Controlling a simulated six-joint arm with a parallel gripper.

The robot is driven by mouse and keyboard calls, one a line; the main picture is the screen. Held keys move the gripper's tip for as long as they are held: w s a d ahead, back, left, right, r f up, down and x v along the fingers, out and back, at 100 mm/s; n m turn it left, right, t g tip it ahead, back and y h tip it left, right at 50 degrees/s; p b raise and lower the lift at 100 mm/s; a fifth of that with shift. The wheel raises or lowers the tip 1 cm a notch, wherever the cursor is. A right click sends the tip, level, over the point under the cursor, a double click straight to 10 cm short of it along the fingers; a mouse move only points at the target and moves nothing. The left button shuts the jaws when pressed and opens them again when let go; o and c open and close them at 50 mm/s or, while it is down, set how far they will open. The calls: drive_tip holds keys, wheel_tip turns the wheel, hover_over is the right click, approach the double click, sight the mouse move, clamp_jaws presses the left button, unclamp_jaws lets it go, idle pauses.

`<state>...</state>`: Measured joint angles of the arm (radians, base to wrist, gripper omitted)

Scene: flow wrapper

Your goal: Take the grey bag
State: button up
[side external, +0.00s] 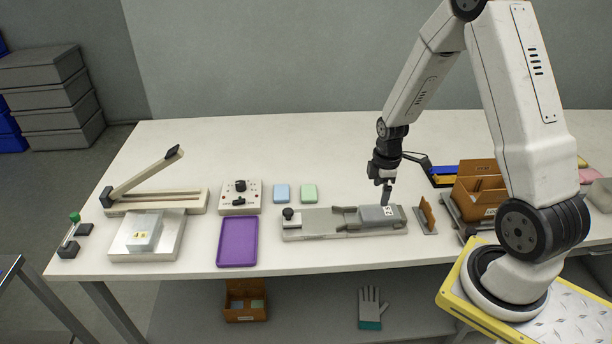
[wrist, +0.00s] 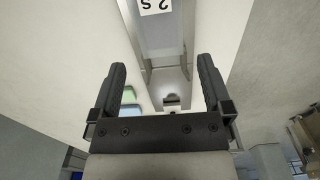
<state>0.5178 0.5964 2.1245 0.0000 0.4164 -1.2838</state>
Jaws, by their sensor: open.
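The grey bag (side external: 372,215) lies at the right end of a long grey fixture (side external: 320,224) on the white table and carries a white label with dark print. My gripper (side external: 386,201) points down close above the bag's right part in the side view; I cannot tell whether it touches.
Left of the fixture are a purple tray (side external: 237,242), a control box (side external: 240,196), blue (side external: 282,193) and green (side external: 309,193) pads, and a scale (side external: 124,247) bearing a pale labelled pack (side external: 143,233). A small brown upright piece (side external: 427,214) and brown carton (side external: 478,188) stand to the right.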

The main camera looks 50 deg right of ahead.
sight(378, 211)
drive_tip(key=shift+d+f, duration=0.15)
drive_tip(key=shift+d, duration=0.1)
drive_tip(key=shift+f, duration=0.15)
drive_tip(key=shift+f, duration=1.15)
drive_tip(key=shift+f, duration=0.1)
drive_tip(key=shift+f, duration=2.5)
drive_tip(key=c, duration=0.9)
